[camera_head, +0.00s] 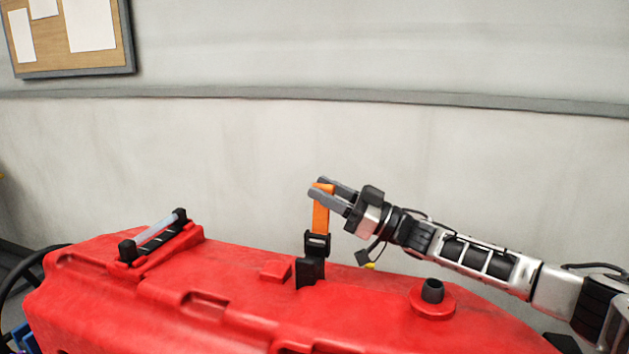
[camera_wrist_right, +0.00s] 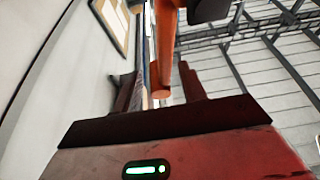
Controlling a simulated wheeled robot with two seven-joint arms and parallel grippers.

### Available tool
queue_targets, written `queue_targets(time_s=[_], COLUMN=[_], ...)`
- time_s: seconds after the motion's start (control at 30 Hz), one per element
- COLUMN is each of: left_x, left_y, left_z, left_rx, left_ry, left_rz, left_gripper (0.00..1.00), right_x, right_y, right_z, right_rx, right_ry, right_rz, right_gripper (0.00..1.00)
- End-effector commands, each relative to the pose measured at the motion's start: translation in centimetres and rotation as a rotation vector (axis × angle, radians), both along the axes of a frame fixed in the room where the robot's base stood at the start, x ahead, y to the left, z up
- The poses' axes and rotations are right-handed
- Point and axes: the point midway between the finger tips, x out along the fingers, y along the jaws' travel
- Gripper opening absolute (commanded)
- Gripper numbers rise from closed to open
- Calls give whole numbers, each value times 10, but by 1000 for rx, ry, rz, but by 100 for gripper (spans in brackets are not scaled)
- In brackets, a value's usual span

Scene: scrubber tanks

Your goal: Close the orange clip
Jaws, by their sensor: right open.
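The orange clip (camera_head: 320,216) stands upright in its black holder (camera_head: 312,270) on top of the red tank (camera_head: 230,285). My right gripper (camera_head: 318,187) reaches in from the right at the clip's upper end. Its jaws are open, one finger on each side of the orange clip. In the right wrist view the clip (camera_wrist_right: 165,45) comes down from the top, and its end lies between the two fingers (camera_wrist_right: 160,88). I cannot tell whether a finger touches it. My left gripper is not in view.
A grey handle (camera_head: 155,235) on black mounts is at the tank's left. A black-topped round cap (camera_head: 433,291) stands below my right forearm. A pale wall (camera_head: 200,150) with a cork board (camera_head: 103,62) is behind. The space above the tank's left half is clear.

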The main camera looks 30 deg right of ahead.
Motion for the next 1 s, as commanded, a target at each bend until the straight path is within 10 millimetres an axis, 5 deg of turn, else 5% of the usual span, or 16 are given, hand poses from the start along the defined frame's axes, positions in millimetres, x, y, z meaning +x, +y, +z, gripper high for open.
queue_targets(time_s=[0.53,0.57,0.7,1.0], left_x=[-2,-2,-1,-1], left_y=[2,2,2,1], left_z=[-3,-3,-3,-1], left_rx=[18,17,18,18], left_ry=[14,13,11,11], left_rz=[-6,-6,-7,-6], left_gripper=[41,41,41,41], right_x=[19,19,19,20], right_y=[16,16,16,20], right_z=[10,10,10,12], right_rx=[-1,-1,0,-13], right_ry=[2,2,1,-11], right_rz=[-1,-1,-1,3], right_gripper=[41,39,0,0])
